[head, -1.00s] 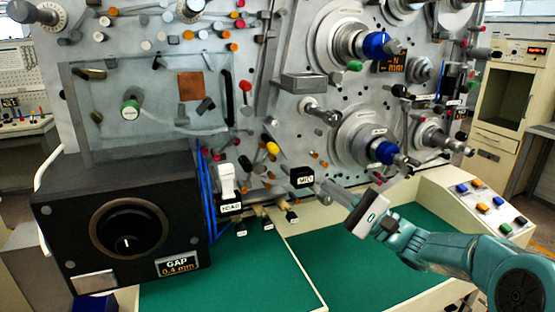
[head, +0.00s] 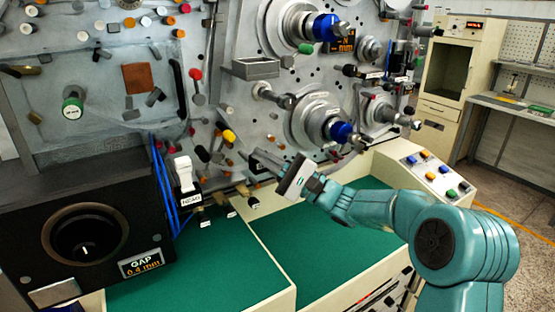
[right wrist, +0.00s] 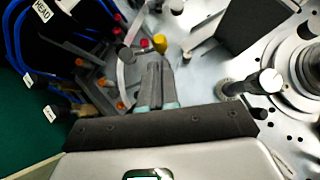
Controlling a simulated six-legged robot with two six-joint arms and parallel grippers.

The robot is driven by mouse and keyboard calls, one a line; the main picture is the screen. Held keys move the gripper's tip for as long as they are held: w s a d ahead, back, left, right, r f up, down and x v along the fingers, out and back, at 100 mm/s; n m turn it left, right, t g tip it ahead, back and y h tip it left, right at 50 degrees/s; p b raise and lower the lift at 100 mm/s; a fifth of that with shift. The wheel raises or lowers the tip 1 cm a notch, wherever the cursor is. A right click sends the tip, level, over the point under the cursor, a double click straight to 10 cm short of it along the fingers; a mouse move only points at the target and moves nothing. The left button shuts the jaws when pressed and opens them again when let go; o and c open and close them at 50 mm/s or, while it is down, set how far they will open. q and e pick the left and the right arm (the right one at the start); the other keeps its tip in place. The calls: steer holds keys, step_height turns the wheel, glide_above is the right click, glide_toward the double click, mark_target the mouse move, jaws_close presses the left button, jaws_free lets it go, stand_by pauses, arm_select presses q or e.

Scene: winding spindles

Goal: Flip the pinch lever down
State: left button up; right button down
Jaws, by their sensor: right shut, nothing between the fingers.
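No part is labelled as the pinch lever, so I cannot tell for sure which one it is. My right gripper (head: 252,160) is in front of the lower panel, fingers together and empty. In the right wrist view its closed fingers (right wrist: 155,80) point at the panel. Just left of them is a pale curved arm (right wrist: 122,78) with a dark round knob (right wrist: 127,53); I cannot tell whether they touch. A yellow knob (right wrist: 160,43) lies just beyond the fingertips; it also shows in the head view (head: 229,135). My left gripper is not in view.
A white toggle (head: 184,172) and blue cables (head: 163,185) stand left of the gripper. A black GAP dial box (head: 85,240) is at lower left. Spindles with blue caps (head: 340,131) project at right. The green bench top (head: 215,260) below is clear.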

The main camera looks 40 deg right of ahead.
steer(key=x, duration=0.3)
steer(key=shift+s+r+p, duration=0.1)
steer(key=shift+p, duration=0.25)
steer(key=shift+w+a+r, duration=0.1)
steer(key=shift+w+a, duration=0.2)
steer(key=shift+w, duration=0.25)
